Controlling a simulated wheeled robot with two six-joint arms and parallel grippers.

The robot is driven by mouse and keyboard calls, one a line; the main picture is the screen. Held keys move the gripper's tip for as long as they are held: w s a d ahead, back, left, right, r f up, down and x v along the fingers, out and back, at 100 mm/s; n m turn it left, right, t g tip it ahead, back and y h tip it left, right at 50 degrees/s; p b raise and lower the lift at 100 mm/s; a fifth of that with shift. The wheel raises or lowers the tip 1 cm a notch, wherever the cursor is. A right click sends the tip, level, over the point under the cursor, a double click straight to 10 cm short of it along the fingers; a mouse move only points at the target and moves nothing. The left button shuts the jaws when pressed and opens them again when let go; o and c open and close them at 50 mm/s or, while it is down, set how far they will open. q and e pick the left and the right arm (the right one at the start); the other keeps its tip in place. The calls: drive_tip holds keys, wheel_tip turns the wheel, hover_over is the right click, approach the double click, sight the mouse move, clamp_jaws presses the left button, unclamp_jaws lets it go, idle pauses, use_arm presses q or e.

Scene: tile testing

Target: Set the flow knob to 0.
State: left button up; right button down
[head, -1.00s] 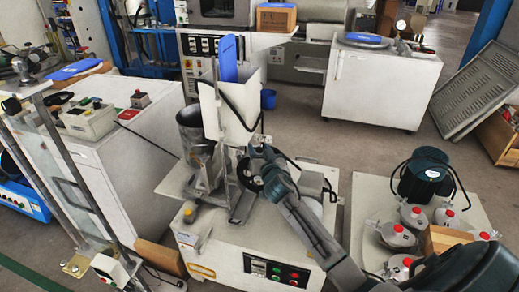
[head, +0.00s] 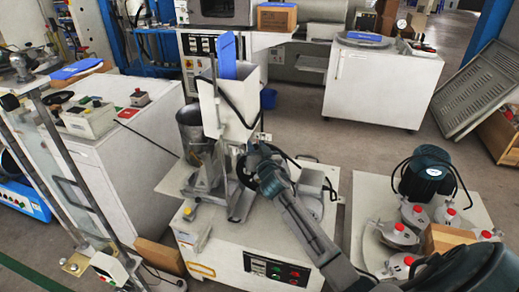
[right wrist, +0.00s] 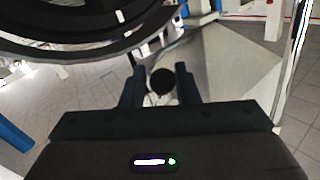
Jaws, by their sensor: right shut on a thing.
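The flow knob (right wrist: 162,82) is a small dark round knob in the right wrist view. It sits between the two fingers of my right gripper (right wrist: 159,90), which is shut on it. In the head view my right gripper (head: 246,168) is at the side of the test machine (head: 215,250), just below its white hopper (head: 212,108). The knob is hidden there by the gripper and wrist. Its markings and pointer cannot be read in either view. My left gripper is out of view.
A metal cylinder (head: 190,130) and frame stand left of my gripper. A low table (head: 365,195) at right holds a dark green motor (head: 427,172) and several red-capped metal parts. A white cabinet (head: 375,85) stands behind, with open floor before it.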

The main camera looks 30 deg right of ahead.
drive_tip(key=shift+w+a+r, duration=0.1)
drive_tip(key=shift+a+r, duration=0.05)
drive_tip(key=shift+r, duration=0.05)
drive_tip(key=c, duration=1.3)
unclamp_jaws()
drive_tip(key=shift+w+a, duration=0.1)
drive_tip(key=shift+o, duration=0.2)
drive_tip(key=shift+s+d+p, duration=0.4)
drive_tip(key=shift+s+p, duration=0.05)
drive_tip(key=shift+p, duration=0.25)
drive_tip(key=f+b+v, duration=0.1)
drive_tip(key=b+v, duration=0.1)
drive_tip(key=v, duration=1)
drive_tip(key=s+a+f+n+g+y+b, duration=0.2)
drive_tip(key=s+a+f+g, duration=0.3)
drive_tip(key=s+f, duration=0.8)
drive_tip(key=shift+s+a+n+y+b, duration=0.45)
drive_tip(key=shift+s+a+b, duration=0.2)
drive_tip(key=shift+a, duration=0.5)
